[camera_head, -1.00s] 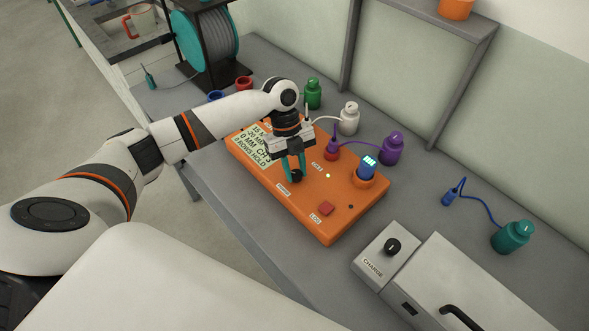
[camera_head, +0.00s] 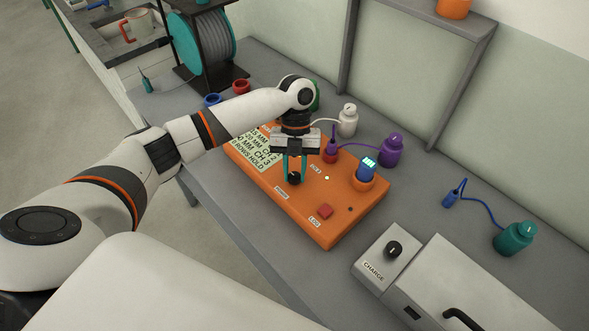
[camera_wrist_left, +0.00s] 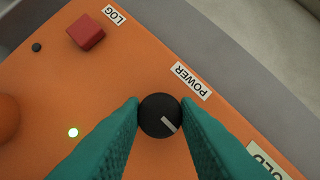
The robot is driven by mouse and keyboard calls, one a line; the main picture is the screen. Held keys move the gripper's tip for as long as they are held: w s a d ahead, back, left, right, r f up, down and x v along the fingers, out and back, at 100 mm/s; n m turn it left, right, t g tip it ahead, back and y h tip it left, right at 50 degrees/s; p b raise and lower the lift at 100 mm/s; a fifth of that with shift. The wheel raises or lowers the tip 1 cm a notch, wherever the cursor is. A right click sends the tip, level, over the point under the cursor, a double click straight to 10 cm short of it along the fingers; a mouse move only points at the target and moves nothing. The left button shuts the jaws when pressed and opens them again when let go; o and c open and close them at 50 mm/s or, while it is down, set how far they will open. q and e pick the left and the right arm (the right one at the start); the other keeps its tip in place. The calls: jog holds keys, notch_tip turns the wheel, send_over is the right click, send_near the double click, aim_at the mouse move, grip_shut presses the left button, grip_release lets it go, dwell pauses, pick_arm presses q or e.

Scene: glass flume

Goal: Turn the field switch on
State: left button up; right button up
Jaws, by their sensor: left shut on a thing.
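A black round knob (camera_head: 294,179) sits on the orange control box (camera_head: 333,228). In the left wrist view the knob (camera_wrist_left: 160,116) has a white pointer line towards the lower right, and the label beside it reads POWER (camera_wrist_left: 190,80). My left gripper (camera_head: 293,168) comes down from above and is shut on this knob; its teal fingers (camera_wrist_left: 161,118) touch either side of it. I see no label reading FIELD. A green light (camera_head: 327,178) is lit on the box. My right gripper is not in view.
The box also carries a red LOG button (camera_head: 325,211), a text panel (camera_head: 262,151) and a blue device with a lit display (camera_head: 367,168). Bottles, including a purple one (camera_head: 391,151), stand behind. A CHARGE box (camera_head: 373,264) with its own black knob (camera_head: 393,249) is at the right.

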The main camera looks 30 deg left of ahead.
pick_arm(q)
jog(key=o, duration=1)
jog(key=b+v, duration=0.1)
jog(key=v, duration=1.1)
jog(key=shift+r, duration=0.1)
